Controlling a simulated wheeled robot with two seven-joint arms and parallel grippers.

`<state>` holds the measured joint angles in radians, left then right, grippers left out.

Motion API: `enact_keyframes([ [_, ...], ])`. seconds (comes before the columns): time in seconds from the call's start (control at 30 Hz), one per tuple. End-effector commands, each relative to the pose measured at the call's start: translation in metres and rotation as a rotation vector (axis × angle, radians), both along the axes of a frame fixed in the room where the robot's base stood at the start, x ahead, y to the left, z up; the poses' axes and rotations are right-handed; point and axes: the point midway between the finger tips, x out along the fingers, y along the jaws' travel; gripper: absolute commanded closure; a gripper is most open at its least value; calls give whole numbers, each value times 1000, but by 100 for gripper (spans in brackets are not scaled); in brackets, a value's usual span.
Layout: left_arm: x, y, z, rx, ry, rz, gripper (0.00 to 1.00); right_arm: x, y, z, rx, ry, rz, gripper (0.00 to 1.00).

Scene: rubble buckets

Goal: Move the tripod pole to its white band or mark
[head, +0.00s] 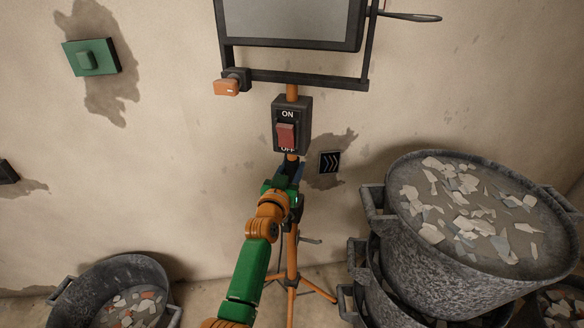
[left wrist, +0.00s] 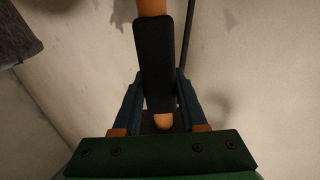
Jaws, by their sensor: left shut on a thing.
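The orange tripod pole (head: 292,93) stands upright against the wall, with its orange legs (head: 292,268) spread on the floor. It carries a framed screen (head: 290,22) and a black ON/OFF switch box (head: 291,124) with a red rocker. My left gripper (head: 291,172) is at the pole just below the switch box. In the left wrist view its two fingers (left wrist: 161,76) stand on either side of a black part (left wrist: 153,55) on the orange pole, shut on it. I cannot make out a white band on the pole. My right gripper is not in view.
Stacked grey rubble buckets (head: 440,255) stand close on the right. Another bucket (head: 110,270) is on the floor at the left. A green wall switch (head: 91,57) and a small black chevron plate (head: 329,162) are on the wall. A small crank handle (head: 311,240) sticks out low on the tripod.

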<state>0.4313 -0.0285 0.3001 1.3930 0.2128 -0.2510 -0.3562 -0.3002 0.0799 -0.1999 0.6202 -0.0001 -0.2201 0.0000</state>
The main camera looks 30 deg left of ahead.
Motion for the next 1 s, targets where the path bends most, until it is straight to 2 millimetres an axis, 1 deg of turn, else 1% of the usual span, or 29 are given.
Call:
enact_keyframes([
  [0.03, 1, 0, 33, 3, -9, 1, 100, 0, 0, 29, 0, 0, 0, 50],
  [0.1, 1, 1, 58, 3, -11, 1, 100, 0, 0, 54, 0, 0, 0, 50],
  [0.2, 1, 1, 89, 2, -12, 2, 100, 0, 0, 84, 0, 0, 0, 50],
  [0.33, 1, 1, 117, 3, -13, 2, 100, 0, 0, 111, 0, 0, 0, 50],
  [0.4, 1, 1, 127, 2, -13, 2, 100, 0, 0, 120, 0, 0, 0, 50],
  [0.5, 1, 1, 133, 3, -13, 2, 100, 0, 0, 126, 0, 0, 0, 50],
  [0.87, 1, 1, 130, 3, -12, 2, 100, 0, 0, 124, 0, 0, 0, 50],
  [0.9, 1, 1, 130, 2, -11, 2, 47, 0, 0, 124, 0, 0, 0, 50],
  [0.97, 1, 1, 129, 2, -10, 1, 31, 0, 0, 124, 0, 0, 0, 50],
  [1.0, 1, 1, 129, 2, -10, 1, 28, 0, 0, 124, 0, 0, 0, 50],
])
